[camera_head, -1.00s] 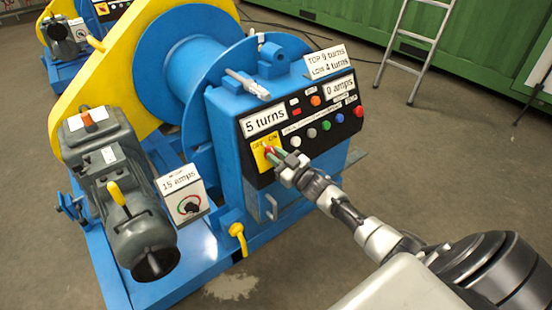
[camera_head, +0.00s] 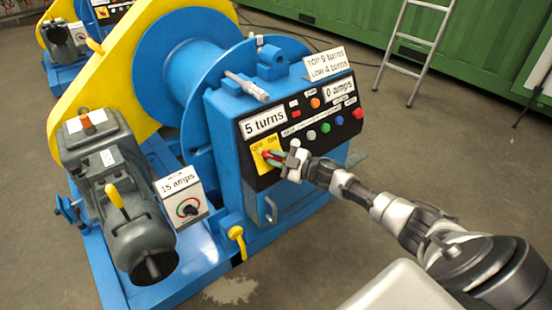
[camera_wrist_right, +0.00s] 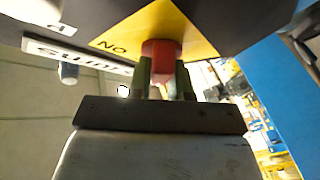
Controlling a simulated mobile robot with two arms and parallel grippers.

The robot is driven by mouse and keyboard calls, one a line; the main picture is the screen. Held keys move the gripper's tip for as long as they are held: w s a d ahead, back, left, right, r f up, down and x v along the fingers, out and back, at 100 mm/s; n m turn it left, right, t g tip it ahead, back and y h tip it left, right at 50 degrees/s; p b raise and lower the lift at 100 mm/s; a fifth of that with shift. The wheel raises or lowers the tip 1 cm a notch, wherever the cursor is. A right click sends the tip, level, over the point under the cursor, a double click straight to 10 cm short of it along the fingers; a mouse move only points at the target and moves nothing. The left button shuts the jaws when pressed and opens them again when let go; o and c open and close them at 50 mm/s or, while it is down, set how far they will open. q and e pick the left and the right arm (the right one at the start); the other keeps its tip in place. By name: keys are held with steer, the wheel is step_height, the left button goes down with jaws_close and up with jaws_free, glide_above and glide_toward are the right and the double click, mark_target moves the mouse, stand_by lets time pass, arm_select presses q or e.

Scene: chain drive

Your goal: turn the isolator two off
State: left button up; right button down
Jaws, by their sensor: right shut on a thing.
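The isolator is a red handle (camera_head: 266,154) on a yellow plate (camera_head: 259,147) marked OFF and ON, at the lower left of the black control panel on the blue winch. In the right wrist view the red handle (camera_wrist_right: 161,49) stands between my two fingers, with the word ON upside down on the yellow plate (camera_wrist_right: 122,36) to its left. My right gripper (camera_head: 280,159) is shut on the red handle and partly hides it in the head view. My left gripper is in neither view.
The black panel (camera_head: 287,140) carries several coloured buttons close to the right of my gripper. A grey motor (camera_head: 118,190) and a dial box marked 15 amps (camera_head: 168,211) stand to the left. A second blue winch is at the far left. The floor at right is clear up to a ladder (camera_head: 412,50).

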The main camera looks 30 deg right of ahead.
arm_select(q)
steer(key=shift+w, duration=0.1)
arm_select(e)
steer(key=c, duration=1.4)
jaws_free()
steer(key=o, duration=0.4)
steer(key=shift+c, duration=0.2)
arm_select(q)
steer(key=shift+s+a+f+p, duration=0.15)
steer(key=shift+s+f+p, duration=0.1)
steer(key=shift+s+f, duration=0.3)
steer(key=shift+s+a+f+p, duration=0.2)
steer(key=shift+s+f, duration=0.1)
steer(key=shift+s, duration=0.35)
arm_select(e)
steer(key=v, duration=1.1)
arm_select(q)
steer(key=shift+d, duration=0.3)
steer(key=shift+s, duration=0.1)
arm_select(e)
steer(key=shift+w, duration=0.1)
